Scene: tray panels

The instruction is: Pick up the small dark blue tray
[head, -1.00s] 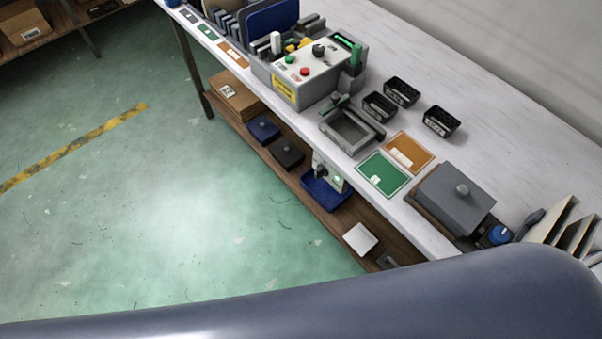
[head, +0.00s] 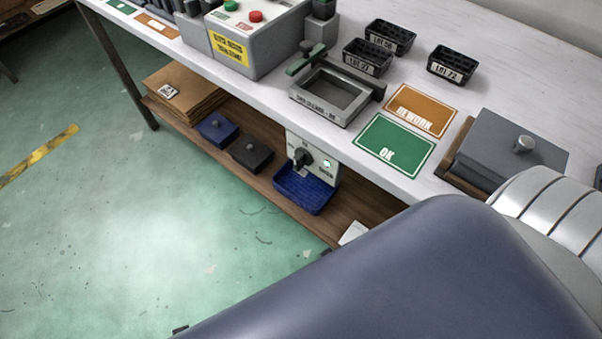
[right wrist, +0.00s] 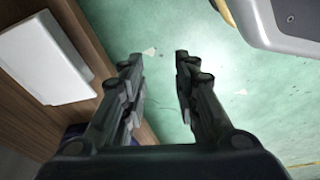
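A small dark blue tray (head: 306,190) sits on the low wooden shelf in the head view, under a pale panel with a black knob. It is open at the top and looks empty. My right gripper (right wrist: 158,60) is open and empty in the right wrist view, with green floor between its fingers. The shelf edge lies to its left in that view. A dark bluish patch behind the left finger there is too hidden to identify. My left gripper is not in view.
A dark blue knobbed block (head: 216,129), a black knobbed block (head: 250,154) and cardboard (head: 185,92) share the shelf. A white box (right wrist: 46,58) lies beside my right gripper. The bench top (head: 330,48) overhangs the shelf. The floor in front is clear.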

